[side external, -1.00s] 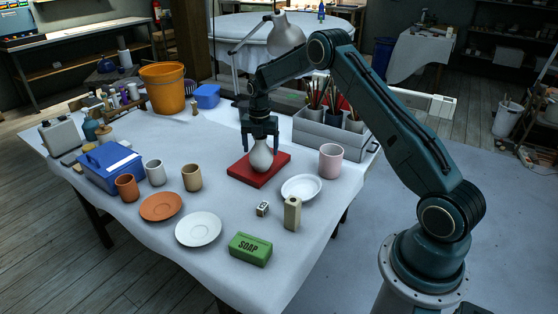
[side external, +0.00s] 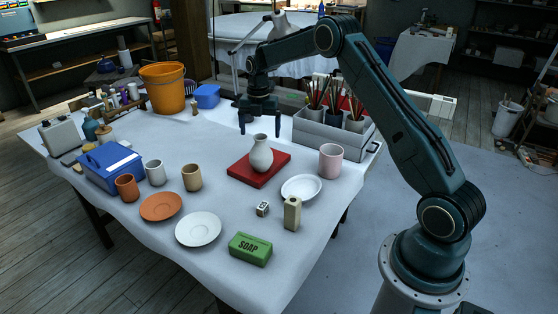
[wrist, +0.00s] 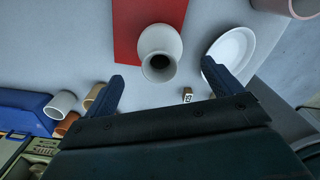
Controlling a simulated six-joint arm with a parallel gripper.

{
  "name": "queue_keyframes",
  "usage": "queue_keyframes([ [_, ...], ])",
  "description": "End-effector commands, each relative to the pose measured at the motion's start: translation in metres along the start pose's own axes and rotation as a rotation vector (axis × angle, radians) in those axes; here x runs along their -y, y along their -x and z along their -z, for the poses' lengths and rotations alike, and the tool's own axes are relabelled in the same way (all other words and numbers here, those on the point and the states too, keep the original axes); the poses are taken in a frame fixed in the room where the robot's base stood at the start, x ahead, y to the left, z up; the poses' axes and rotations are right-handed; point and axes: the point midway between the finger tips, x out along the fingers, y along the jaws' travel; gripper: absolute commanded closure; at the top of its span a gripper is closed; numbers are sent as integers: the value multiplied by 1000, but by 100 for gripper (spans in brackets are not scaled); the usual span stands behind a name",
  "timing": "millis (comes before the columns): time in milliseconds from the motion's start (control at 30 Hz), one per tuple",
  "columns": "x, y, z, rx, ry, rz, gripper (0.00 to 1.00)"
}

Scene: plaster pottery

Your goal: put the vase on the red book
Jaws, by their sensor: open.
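The pale grey vase (side external: 261,155) stands upright on the red book (side external: 240,172), which lies flat on the cloth-covered table. In the wrist view the vase (wrist: 160,58) shows from above with its dark mouth, and part of the red book (wrist: 126,30) shows beside and behind it. My gripper (side external: 262,128) is open and empty, above and apart from the vase. Its two fingers also show in the wrist view (wrist: 163,78), spread on either side of the vase.
A white plate (side external: 302,188) and a pink cup (side external: 331,161) stand right of the book. A grey box (side external: 310,134) with brush pots is behind. Cups and saucers stand left.

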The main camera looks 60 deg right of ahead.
Motion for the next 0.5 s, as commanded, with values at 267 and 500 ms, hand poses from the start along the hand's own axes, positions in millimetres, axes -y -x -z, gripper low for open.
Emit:
queue_keyframes([
  [267,0,41,0,1,0,-2,9],
  [500,0,56,0,0,0,0,9],
])
